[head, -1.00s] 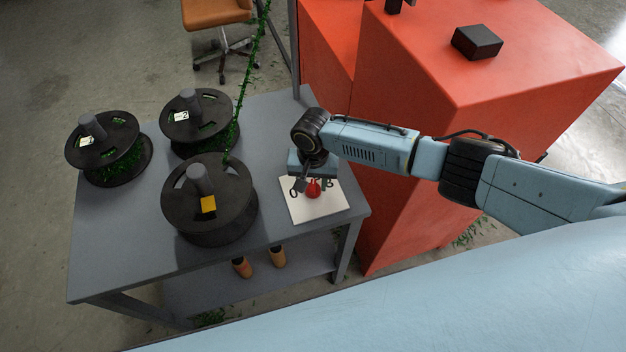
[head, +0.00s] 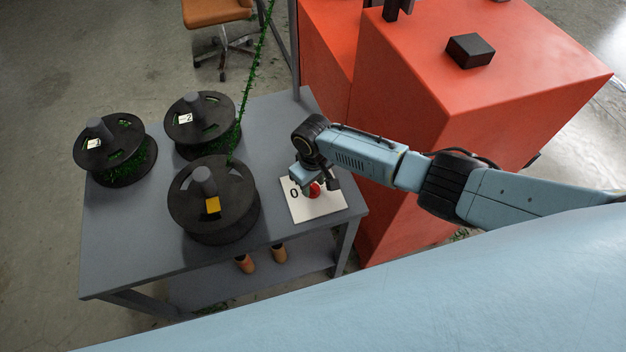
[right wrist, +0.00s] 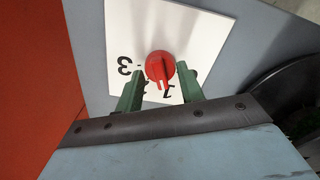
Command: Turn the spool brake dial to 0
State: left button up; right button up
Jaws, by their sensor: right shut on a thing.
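The red spool brake dial (head: 314,190) sits on a white square plate (head: 322,208) at the right end of the grey table. In the right wrist view the dial (right wrist: 158,66) shows its pale slot at the lower edge, near the printed 1. The 3 is readable to its left; the 2 and the 0 are mostly hidden by the fingers. My right gripper (right wrist: 160,82) is shut on the dial, one green finger on each side. In the head view the right gripper (head: 318,182) is over the plate and leaves the 0 uncovered. My left gripper is out of view.
Three black spools with green wire stand on the table: the yellow-marked front one (head: 232,222), the left one (head: 110,165) and the back one (head: 190,115). A green wire (head: 252,75) rises from the spools. Tall orange-red blocks (head: 420,110) stand right of the table.

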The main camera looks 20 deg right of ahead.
aim_at(313, 186)
jog(key=n, duration=0.4)
jog(key=shift+n, duration=0.3)
jog(key=n, duration=0.5)
jog(key=shift+n, duration=0.3)
jog(key=o, duration=1)
notch_tip(313, 186, up, 13)
jog(key=p, duration=0.2)
jog(key=shift+r+p, duration=0.2)
jog(key=shift+p, duration=0.2)
